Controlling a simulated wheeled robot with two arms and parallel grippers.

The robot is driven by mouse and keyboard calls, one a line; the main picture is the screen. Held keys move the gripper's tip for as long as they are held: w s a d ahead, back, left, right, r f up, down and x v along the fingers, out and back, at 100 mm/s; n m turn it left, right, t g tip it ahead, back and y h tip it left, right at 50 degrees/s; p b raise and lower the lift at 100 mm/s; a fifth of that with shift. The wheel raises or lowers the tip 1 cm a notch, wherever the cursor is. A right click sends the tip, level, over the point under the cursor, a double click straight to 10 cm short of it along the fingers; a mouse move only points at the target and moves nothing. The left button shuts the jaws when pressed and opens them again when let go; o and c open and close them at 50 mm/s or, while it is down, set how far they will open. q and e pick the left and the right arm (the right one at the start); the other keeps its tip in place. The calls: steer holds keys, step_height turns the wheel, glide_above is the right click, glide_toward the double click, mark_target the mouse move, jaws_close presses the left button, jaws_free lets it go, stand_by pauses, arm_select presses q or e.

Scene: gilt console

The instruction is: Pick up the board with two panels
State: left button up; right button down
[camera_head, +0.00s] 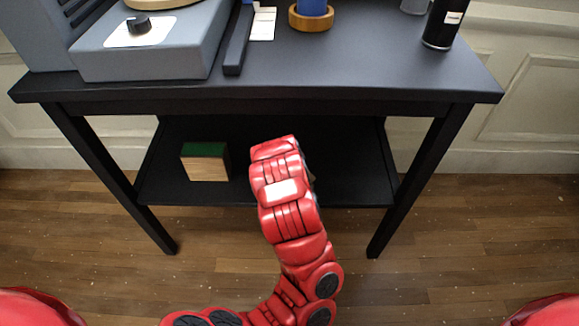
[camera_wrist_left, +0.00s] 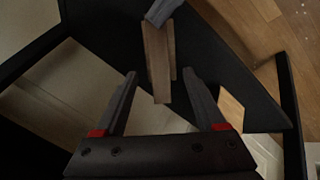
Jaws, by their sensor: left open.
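In the left wrist view, a narrow wooden piece (camera_wrist_left: 158,58) with two long strips side by side stands out over the black lower shelf; it looks like the board with two panels. My left gripper (camera_wrist_left: 161,79) is open, and the wooden piece lies beyond and between its fingertips, with no visible grip on it. In the head view my red left arm reaches over the lower shelf and hides the gripper and most of what lies beneath it. My right gripper is in neither view.
A wooden block with a green top (camera_head: 205,161) sits on the lower shelf (camera_head: 160,191), left of my arm. The black tabletop (camera_head: 330,82) overhangs the shelf, with legs at both sides. In the wrist view a grey object (camera_wrist_left: 161,11) adjoins the wooden piece's far end.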

arm_select(q)
steer(key=shift+f, duration=0.1)
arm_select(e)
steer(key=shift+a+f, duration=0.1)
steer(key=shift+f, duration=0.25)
arm_select(q)
steer(key=x, duration=1.2)
steer(key=shift+c, duration=0.3)
jaws_close()
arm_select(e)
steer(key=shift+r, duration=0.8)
arm_select(q)
steer(key=shift+f, duration=0.1)
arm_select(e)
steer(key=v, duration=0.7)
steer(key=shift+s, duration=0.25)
